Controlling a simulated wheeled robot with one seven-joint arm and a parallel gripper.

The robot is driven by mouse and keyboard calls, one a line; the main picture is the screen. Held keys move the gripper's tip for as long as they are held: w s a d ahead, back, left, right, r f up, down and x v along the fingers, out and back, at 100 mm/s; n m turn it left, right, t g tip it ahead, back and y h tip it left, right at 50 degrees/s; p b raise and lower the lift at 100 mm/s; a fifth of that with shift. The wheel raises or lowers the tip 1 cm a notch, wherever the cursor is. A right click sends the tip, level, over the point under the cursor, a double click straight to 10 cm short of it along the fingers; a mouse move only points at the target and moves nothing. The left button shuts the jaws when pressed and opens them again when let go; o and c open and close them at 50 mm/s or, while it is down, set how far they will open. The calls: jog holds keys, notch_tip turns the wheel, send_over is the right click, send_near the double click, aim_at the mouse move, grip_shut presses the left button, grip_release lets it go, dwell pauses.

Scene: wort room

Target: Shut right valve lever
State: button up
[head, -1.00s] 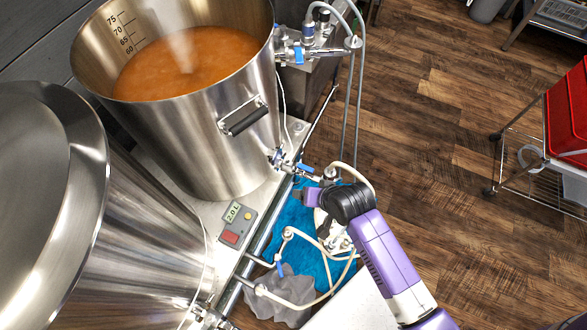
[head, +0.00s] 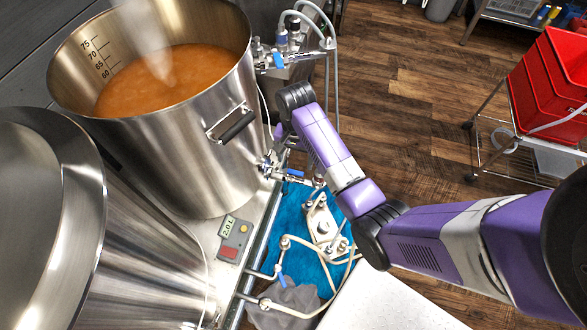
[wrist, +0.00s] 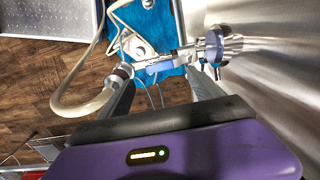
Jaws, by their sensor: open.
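The valve (head: 284,173) at the foot of the right steel kettle (head: 180,150) has a blue lever (head: 294,172). In the wrist view the blue lever (wrist: 160,67) lies roughly in line with the pipe, ahead of and between my fingertips. My gripper (head: 281,138) is close above this valve, beside the kettle wall. In the wrist view my gripper (wrist: 163,82) is open, one finger on each side of the lever, holding nothing. I cannot tell whether either finger touches it. In the head view my arm partly covers the outlet side.
A pale hose (wrist: 70,100) runs from the valve's outlet. A pump (head: 321,222) sits on a blue towel (head: 292,215). Another blue-handled valve (head: 277,60) is at the back, and red bins (head: 545,75) stand on a cart at right. The wooden floor (head: 410,100) is clear.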

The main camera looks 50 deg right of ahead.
aim_at(295, 172)
notch_tip(295, 172, down, 6)
jog(key=shift+r, duration=0.1)
jog(key=shift+c, duration=0.2)
grip_shut()
dwell(0.3)
